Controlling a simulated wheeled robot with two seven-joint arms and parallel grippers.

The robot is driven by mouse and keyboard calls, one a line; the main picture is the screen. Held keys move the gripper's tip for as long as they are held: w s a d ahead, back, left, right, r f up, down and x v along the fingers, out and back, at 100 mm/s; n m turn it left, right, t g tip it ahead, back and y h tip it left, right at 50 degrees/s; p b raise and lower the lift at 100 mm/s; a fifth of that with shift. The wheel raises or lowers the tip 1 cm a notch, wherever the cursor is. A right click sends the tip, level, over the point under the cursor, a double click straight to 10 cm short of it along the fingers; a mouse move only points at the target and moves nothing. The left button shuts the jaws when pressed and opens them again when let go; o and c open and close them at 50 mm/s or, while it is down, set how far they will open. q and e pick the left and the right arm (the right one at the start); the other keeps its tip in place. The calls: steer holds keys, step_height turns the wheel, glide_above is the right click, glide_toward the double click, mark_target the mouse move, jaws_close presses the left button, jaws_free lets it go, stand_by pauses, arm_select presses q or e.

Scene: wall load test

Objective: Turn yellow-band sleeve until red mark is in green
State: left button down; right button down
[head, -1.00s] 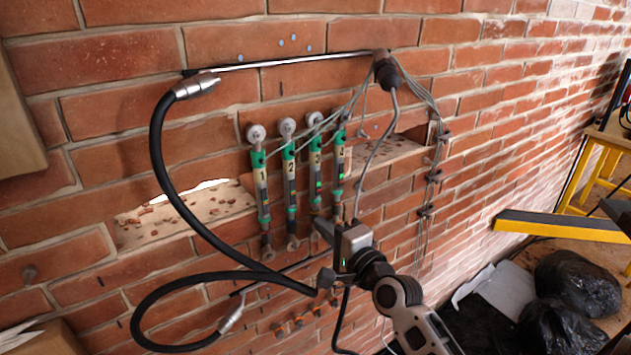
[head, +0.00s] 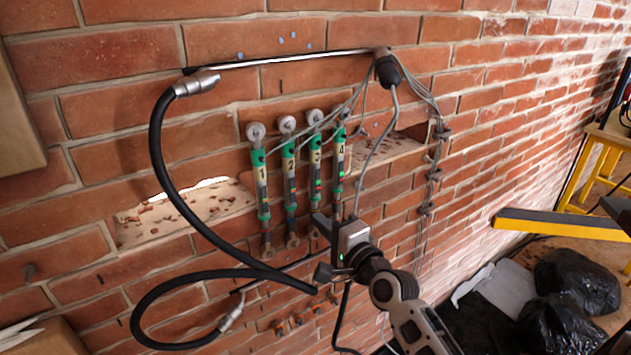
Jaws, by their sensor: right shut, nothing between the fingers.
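Several slim green-ended gauges stand upright side by side on the brick wall, numbered 1 (head: 262,173), 2 (head: 288,170), 3 (head: 315,160) and 4 (head: 339,158). Each has a round pale cap on top and small coloured marks on its body. I cannot make out a yellow band, or whether any red mark lies in green. My right gripper (head: 323,245) is at the lower ends of gauges 3 and 4, shut, and hides part of them. I cannot tell whether it touches them. My left gripper is not in view.
A black hose (head: 165,170) loops from the upper metal bar (head: 290,60) down across the wall, left of the gauges. Thin grey cables run beside gauge 4. A yellow barrier (head: 560,224) and black bags (head: 575,285) are at right.

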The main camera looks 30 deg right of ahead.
steer(key=shift+w+d, duration=0.1)
steer(key=shift+d, duration=0.7)
stand_by(0.5)
steer(key=shift+s, duration=0.55)
steer(key=shift+a+p, duration=0.5)
steer(key=shift+a, duration=0.25)
steer(key=shift+w, duration=0.5)
steer(key=shift+d, duration=0.75)
stand_by(0.5)
stand_by(0.3)
steer(key=shift+s, duration=0.5)
